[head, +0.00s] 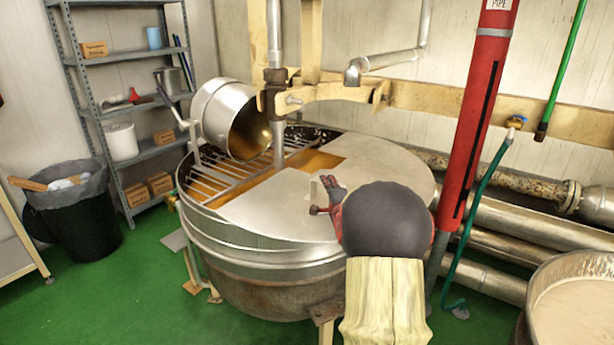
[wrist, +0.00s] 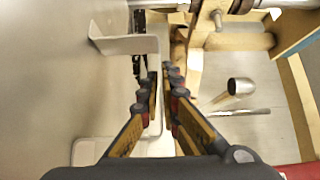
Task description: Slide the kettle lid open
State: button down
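The kettle (head: 262,270) is a large round steel vessel in the middle of the head view. Its flat grey lid (head: 270,212) covers the front and right. A grate and brown contents show uncovered at the back left. The lid handle (head: 322,187) is a bent pale bar standing on the lid; it also shows in the wrist view (wrist: 125,45). My gripper (head: 335,187) is low over the lid at this handle. In the wrist view its fingers (wrist: 160,74) are close together on either side of the handle bar and appear shut on it. Their contact points are partly hidden.
A tilted steel pot (head: 218,112) hangs over the kettle's grate. A vertical shaft (head: 277,95) stands behind the lid. A red pipe (head: 478,110) rises to the right of my arm. A vat of pale liquid (head: 575,300) stands at lower right.

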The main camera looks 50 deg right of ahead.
jog(key=s, duration=0.3)
jog(key=s+p, duration=0.1)
jog(key=s, duration=0.2)
jog(key=s+p, duration=0.1)
jog(key=s, duration=0.2)
jog(key=shift+s+d+f, duration=0.15)
jog(key=shift+s+d, duration=0.05)
jog(key=shift+d, duration=0.2)
jog(key=c, duration=2)
grip_release()
jog(key=shift+w, duration=0.1)
jog(key=shift+c, duration=0.2)
jog(key=v, duration=1.2)
